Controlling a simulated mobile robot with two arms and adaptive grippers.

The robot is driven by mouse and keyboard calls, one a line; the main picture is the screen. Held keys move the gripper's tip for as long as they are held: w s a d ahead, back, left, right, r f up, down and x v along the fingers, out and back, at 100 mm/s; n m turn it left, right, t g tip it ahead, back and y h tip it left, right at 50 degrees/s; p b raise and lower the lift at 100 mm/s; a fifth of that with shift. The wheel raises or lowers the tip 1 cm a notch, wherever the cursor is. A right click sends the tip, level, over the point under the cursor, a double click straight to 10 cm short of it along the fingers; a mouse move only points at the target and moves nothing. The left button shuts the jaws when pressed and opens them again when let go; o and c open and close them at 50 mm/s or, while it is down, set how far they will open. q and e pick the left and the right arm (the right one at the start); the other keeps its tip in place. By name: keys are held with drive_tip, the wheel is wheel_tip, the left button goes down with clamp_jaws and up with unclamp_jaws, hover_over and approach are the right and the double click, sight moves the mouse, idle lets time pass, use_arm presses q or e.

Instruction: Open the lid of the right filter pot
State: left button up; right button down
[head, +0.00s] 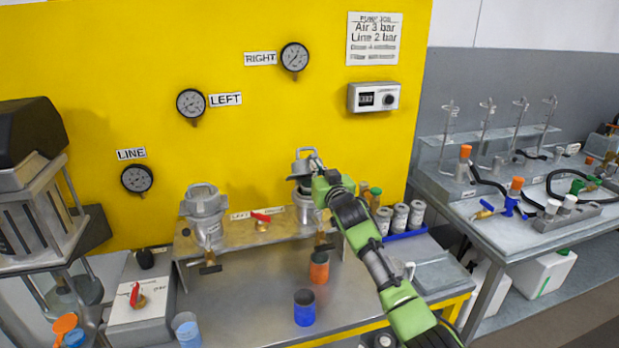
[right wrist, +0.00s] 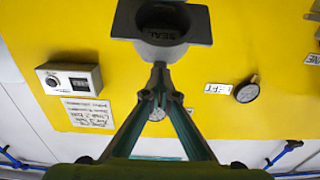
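The right filter pot (head: 307,197) stands on the rack at the back of the bench, partly hidden by my right gripper. Its grey lid (head: 300,170) with a handle on top shows at the fingertips. My right gripper (head: 316,162) reaches it from the right. In the right wrist view a grey part of the pot marked SEAL (right wrist: 166,32) is just beyond the fingertips (right wrist: 159,76). The fingers meet at their tips, against or very close to this part; I see nothing held between them. How far the lid is open is unclear. My left gripper is not in view.
The left filter pot (head: 205,222) stands on the same rack, with a red-handled valve (head: 262,217) between the pots. An orange cup (head: 319,268) and a blue cup (head: 304,308) stand on the bench in front. Several grey canisters (head: 400,217) stand right of my arm.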

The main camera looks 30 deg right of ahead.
sight(313, 154)
drive_tip(key=shift+w+d+r, duration=0.1)
drive_tip(key=shift+w+r, duration=0.2)
drive_tip(key=shift+r, duration=0.2)
drive_tip(key=shift+w+d+r, duration=0.2)
drive_tip(key=shift+w+r, duration=0.45)
drive_tip(key=shift+w, duration=0.1)
drive_tip(key=shift+w+d+r, duration=0.15)
drive_tip(key=shift+w+r, duration=0.45)
drive_tip(key=shift+w, duration=0.1)
drive_tip(key=shift+w+d+r+b, duration=0.15)
drive_tip(key=shift+w+r, duration=0.15)
drive_tip(key=shift+w, duration=0.3)
drive_tip(key=shift+w+d+r+b, duration=0.15)
drive_tip(key=shift+w+r, duration=0.1)
drive_tip(key=shift+w, duration=0.3)
drive_tip(key=shift+w+d+r+b, duration=0.15)
drive_tip(key=shift+w+r, duration=0.15)
drive_tip(key=shift+w, duration=0.3)
drive_tip(key=shift+w, duration=0.1)
